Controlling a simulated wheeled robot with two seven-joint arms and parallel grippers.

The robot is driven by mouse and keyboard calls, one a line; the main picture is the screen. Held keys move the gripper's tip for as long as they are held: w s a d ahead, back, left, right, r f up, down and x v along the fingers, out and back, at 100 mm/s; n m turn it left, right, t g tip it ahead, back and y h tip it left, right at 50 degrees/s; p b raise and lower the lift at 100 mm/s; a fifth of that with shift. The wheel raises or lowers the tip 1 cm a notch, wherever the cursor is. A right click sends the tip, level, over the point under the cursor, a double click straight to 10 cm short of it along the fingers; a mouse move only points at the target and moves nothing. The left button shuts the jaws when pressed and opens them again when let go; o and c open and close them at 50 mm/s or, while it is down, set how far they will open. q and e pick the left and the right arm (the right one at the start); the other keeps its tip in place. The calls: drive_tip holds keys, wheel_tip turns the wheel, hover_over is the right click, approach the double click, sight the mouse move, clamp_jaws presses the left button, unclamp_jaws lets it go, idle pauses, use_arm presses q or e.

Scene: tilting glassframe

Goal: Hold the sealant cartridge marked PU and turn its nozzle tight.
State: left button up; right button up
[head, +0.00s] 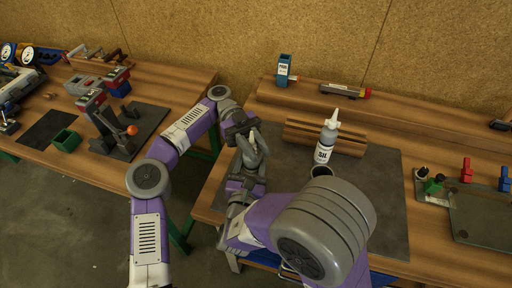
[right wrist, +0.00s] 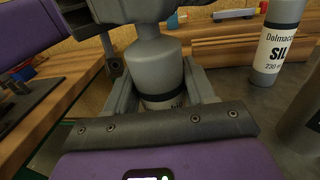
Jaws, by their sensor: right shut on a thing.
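My right gripper (right wrist: 158,88) is shut on a grey cartridge (right wrist: 155,68) with a pale label. The cartridge stands upright between the jaws, and its label is mostly hidden, so I cannot read its mark. In the head view, my right gripper (head: 247,172) is at the left part of the dark mat, partly behind my own arm. My left gripper (head: 243,129) is right above the cartridge, at its top end. The nozzle is hidden there, and I cannot tell whether the left jaws are shut on it.
A grey cartridge marked SIL (head: 324,146) stands right of my grippers, before a wooden rack (head: 349,147). A dark open pot (head: 321,171) is close by it. A blue box (head: 284,72) and another cartridge (head: 342,90) are at the back. The mat's right part (head: 385,205) is clear.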

use_arm(q)
drive_tip(key=shift+o, duration=1.4)
drive_tip(key=shift+s+d+n+t+h, duration=0.2)
drive_tip(key=shift+n+t+h, duration=0.1)
drive_tip(key=shift+h, duration=0.1)
drive_tip(key=shift+w, duration=0.1)
